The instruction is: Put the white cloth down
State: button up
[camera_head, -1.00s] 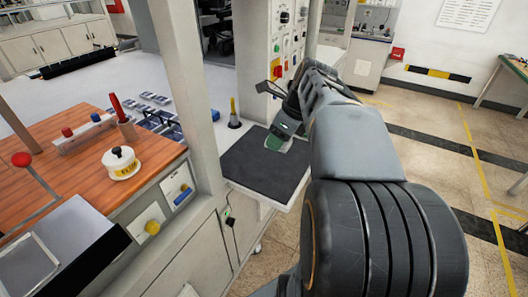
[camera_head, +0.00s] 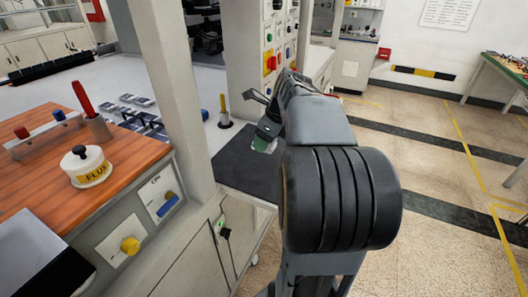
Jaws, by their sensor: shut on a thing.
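My gripper (camera_head: 268,132) is over the dark mat, at the end of my arm, with its jaws largely hidden by the wrist. It is shut on a small pale, slightly greenish piece (camera_head: 261,146) that shows just below it. This looks like the white cloth, but most of it is hidden. The dark mat (camera_head: 236,167) lies on a pale shelf beside the post. I cannot tell whether the cloth touches the mat.
A white post (camera_head: 172,90) stands left of the mat. A wooden bench top (camera_head: 45,170) holds a white FLUX pot (camera_head: 86,166) and a red-handled tool (camera_head: 83,99). Open floor lies right.

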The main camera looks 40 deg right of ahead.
send_over(265, 157)
jog(key=s, duration=0.1)
jog(key=f, duration=0.5)
jog(key=shift+s+a+f, duration=0.1)
jog(key=shift+a+f, duration=0.3)
jog(key=shift+w+d+f, duration=0.35)
jog(key=shift+w+f, duration=0.1)
jog(key=shift+f, duration=0.2)
jog(key=shift+w+d+f, duration=0.1)
jog(key=shift+f, duration=0.8)
jog(key=shift+w+d+f, duration=0.1)
jog(key=shift+f, duration=0.8)
jog(key=shift+f, duration=0.1)
jog(key=o, duration=0.9)
